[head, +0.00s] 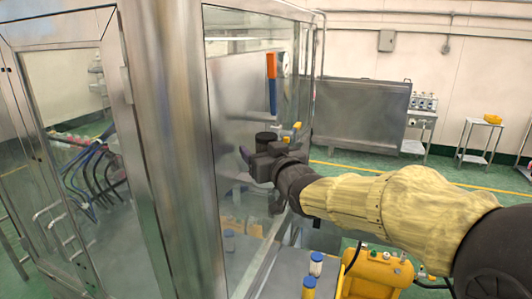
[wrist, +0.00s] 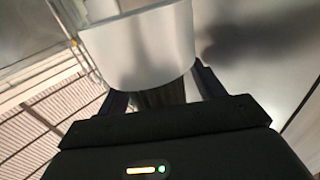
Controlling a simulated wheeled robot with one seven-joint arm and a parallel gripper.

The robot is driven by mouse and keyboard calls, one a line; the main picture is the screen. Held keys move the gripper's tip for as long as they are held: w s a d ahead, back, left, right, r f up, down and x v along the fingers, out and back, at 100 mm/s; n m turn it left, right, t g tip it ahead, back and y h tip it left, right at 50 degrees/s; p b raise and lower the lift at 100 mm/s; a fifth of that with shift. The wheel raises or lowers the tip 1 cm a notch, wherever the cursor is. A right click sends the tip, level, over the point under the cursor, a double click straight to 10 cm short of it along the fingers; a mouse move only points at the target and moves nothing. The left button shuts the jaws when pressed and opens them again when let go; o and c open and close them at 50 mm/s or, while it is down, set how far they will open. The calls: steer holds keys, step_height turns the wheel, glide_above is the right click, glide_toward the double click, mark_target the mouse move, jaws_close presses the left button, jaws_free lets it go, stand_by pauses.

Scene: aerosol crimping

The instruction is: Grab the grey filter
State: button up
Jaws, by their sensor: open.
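A pale grey, rounded, cup-like body, which looks like the grey filter (wrist: 140,48), fills the upper middle of the wrist view. A dark ribbed part shows below it, between my fingers. My gripper (wrist: 160,88) is open, with one finger on each side of that dark part; I cannot tell whether they touch it. In the head view my gripper (head: 262,160) is at the glass side of the machine, and a dark cylinder (head: 266,138) shows just above it. I cannot tell whether that cylinder is part of the filter.
A glass-walled metal cabinet (head: 165,130) fills the left, close to my arm. An orange and blue piece (head: 271,82) hangs on its side. Blue-capped canisters (head: 315,268) and a yellow tank (head: 378,275) are low at front.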

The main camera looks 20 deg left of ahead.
mark_target(263, 137)
steer(key=shift+d, duration=0.1)
stand_by(0.3)
steer(key=c, duration=1.1)
steer(key=shift+r, duration=0.15)
steer(key=shift+r+b, duration=0.9)
steer(key=shift+r, duration=0.6)
steer(key=v, duration=1.8)
steer(key=shift+b, duration=0.3)
steer(key=shift+r, duration=0.1)
